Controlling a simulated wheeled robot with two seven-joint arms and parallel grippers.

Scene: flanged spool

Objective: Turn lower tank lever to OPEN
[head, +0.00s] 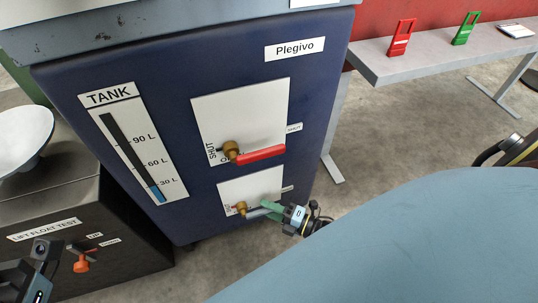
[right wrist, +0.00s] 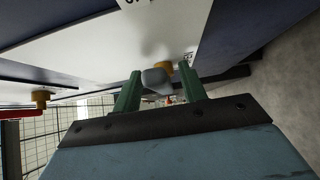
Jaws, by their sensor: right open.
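The blue tank cabinet (head: 140,65) has two levers on white plates. The lower lever (head: 257,213) has a brass hub (head: 241,208) and a grey handle reaching right from it. My right gripper (head: 269,207) is open at this handle. In the right wrist view the grey handle end (right wrist: 156,80) shows between the two green fingers, nearer the left one; I cannot tell whether they touch. The lower plate's lettering is partly hidden by the gripper. The upper lever (head: 262,154) has a red handle pointing right. Part of my left gripper (head: 35,270) shows at bottom left; its fingers are unclear.
The tank gauge (head: 134,150) is left of the levers. A dark box (head: 105,215) with an orange knob (head: 82,264) and a white bowl (head: 22,135) stands left. A grey bench (head: 430,65) with red and green tags is at the back right. Floor is clear between.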

